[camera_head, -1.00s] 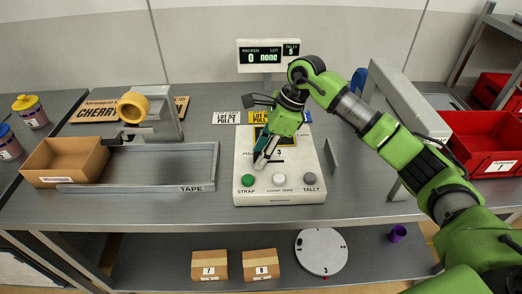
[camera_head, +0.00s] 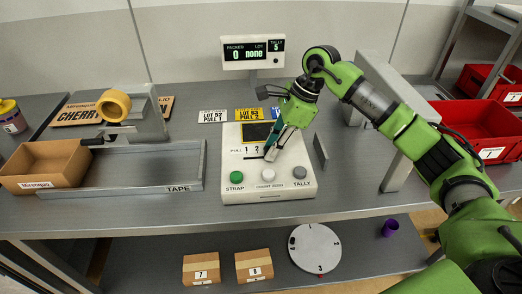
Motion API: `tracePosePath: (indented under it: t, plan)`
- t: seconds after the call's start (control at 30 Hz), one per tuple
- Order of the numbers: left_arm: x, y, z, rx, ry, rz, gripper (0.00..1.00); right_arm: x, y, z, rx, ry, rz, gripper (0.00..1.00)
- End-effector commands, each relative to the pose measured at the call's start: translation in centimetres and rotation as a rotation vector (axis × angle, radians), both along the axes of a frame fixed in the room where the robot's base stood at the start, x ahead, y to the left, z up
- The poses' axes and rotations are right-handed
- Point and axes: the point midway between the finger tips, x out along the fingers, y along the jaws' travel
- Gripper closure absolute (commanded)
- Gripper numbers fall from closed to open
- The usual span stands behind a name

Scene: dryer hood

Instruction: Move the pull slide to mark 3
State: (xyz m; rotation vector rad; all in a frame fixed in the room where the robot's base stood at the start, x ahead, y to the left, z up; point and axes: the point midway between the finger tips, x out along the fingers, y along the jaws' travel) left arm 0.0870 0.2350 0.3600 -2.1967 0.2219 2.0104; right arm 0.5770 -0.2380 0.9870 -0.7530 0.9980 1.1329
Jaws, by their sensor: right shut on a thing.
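The white control box (camera_head: 230,149) stands on the bench, with a dark slot (camera_head: 251,158) under the row marked PULL. Marks 1 and 2 (camera_head: 251,149) are readable; mark 3 is hidden behind my gripper. My right gripper (camera_head: 271,153) reaches down to the right part of the slot, shut on the pull slide. The slide's knob is mostly hidden by the fingers, so its exact position against mark 3 cannot be told. My left gripper is not in view.
Green STRAP (camera_head: 236,179), white (camera_head: 268,175) and grey TALLY (camera_head: 299,172) buttons line the box's front. A display (camera_head: 253,52) reads 0, none, tally 5. A thin grey plate (camera_head: 320,152) stands right of the box. The tape tray (camera_head: 120,170) is at left, red bins (camera_head: 480,130) at right.

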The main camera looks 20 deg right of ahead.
Motion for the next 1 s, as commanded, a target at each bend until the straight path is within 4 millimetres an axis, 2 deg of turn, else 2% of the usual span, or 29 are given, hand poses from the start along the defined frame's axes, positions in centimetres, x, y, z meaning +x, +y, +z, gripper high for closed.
tracePosePath:
  t: [0.2,0.23,0.3,0.67,0.83,1.0]
  plan:
    - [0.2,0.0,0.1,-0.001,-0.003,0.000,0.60,0.0,-0.4,0.0,-0.010,0.002,-0.004,1.00]
    - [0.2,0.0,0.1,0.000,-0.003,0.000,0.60,0.0,-0.4,0.0,-0.010,0.002,-0.004,0.75]
    - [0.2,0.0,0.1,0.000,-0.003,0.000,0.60,0.0,-0.4,0.0,-0.009,0.002,-0.004,0.62]
    - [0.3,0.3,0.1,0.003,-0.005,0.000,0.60,0.0,-0.3,0.2,-0.006,0.001,-0.003,0.62]
    - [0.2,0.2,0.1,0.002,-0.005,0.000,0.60,-0.2,-1.1,2.2,-0.007,-0.002,-0.004,0.62]
    - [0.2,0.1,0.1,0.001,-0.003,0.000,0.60,-0.6,-2.6,5.7,-0.006,-0.003,-0.005,0.62]
